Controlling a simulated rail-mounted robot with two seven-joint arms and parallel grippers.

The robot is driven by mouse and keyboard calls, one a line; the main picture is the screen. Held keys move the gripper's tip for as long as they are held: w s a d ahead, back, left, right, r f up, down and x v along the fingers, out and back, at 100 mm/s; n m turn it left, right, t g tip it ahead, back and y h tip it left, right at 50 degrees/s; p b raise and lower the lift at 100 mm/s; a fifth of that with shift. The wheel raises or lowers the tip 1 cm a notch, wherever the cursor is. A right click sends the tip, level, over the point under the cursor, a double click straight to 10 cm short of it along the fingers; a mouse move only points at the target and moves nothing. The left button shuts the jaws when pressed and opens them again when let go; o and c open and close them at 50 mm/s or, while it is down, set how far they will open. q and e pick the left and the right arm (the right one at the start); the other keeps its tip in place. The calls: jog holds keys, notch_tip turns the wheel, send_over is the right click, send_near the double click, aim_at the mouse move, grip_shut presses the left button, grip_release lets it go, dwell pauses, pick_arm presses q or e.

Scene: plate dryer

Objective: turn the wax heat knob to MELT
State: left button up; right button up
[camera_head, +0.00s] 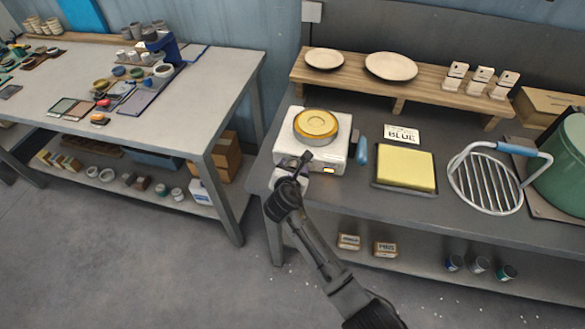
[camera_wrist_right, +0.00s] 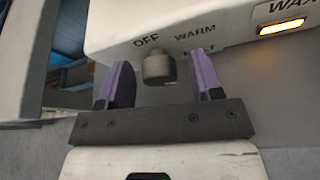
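The wax heater (camera_head: 283,149) is a white box at the left of the bench, with a pan of yellow wax (camera_head: 316,123) on top. In the right wrist view its grey round heat knob (camera_wrist_right: 158,68) projects from the front, below the labels OFF and WARM. A third label, partly covered by a finger, looks like MELT. I cannot make out the knob's pointer. My right gripper (camera_head: 300,165) is at the heater's front. Its purple fingers (camera_wrist_right: 160,62) are open on either side of the knob, with gaps to both. My left gripper is not in view.
An amber lamp (camera_wrist_right: 281,26) glows on the heater front, right of the knob. A blue-handled tool (camera_head: 361,152) and a yellow block on a tray (camera_head: 405,170) lie to the right. A wire rack (camera_head: 487,185) and green pot (camera_head: 563,165) stand farther right.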

jog(key=shift+s+r, duration=0.2)
jog(key=p+v, duration=0.4)
jog(key=v, duration=0.9)
jog(key=shift+s+p, duration=0.2)
jog(key=shift+p, duration=0.15)
